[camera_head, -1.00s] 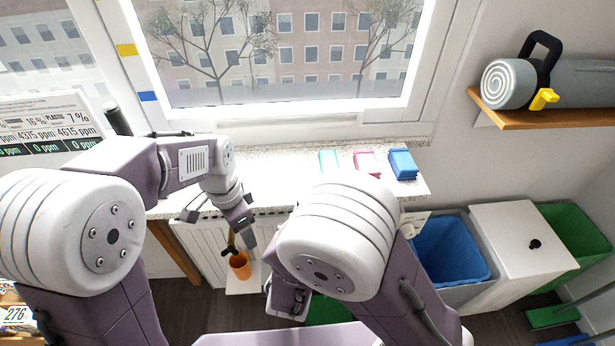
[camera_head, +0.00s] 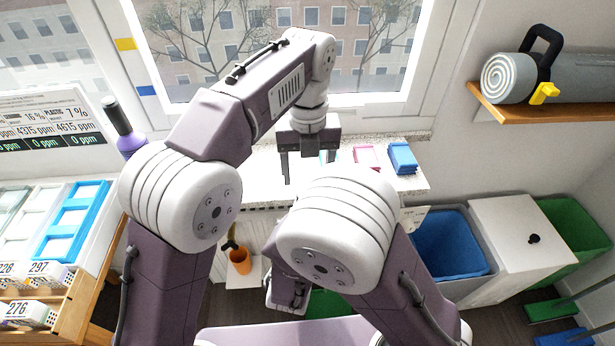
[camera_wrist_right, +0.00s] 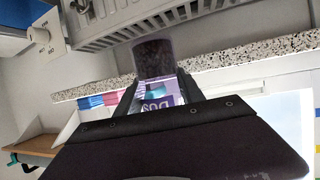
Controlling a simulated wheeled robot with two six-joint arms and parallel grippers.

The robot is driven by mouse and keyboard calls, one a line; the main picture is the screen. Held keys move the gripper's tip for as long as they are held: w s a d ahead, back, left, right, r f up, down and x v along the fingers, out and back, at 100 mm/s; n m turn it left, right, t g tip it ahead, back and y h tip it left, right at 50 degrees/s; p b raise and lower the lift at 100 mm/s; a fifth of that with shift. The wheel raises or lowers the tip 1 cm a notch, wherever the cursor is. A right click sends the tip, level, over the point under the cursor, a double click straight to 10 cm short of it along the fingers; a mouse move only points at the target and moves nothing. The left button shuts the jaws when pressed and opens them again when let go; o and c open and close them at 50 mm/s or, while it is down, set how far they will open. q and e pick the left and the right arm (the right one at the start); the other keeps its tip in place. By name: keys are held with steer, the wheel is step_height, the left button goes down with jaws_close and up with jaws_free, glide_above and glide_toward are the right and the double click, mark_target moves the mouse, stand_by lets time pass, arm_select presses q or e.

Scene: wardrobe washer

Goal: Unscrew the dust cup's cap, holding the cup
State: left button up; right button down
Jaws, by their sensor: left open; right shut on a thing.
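The dust cup (camera_wrist_right: 158,88) shows in the right wrist view as a purple-and-white labelled body with partly readable lettering. My right gripper (camera_wrist_right: 160,96) is shut on it, a finger on each side. A dark purple cylindrical part (camera_wrist_right: 152,57) sticks out beyond the fingers; I cannot tell whether it is the cap. In the head view the cup and right fingertips are hidden behind my right arm. My left gripper (camera_head: 307,165) is open and empty, fingers pointing down, in front of the window sill, apart from the cup.
The speckled sill (camera_head: 262,165) carries a pink box (camera_head: 367,156) and a blue box (camera_head: 402,158). A purple bottle (camera_head: 130,143) stands at left. Bins with a blue liner (camera_head: 445,245) stand right.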

arm_select(q)
step_height(320, 180, down, 6)
steer(key=shift+c, duration=0.4)
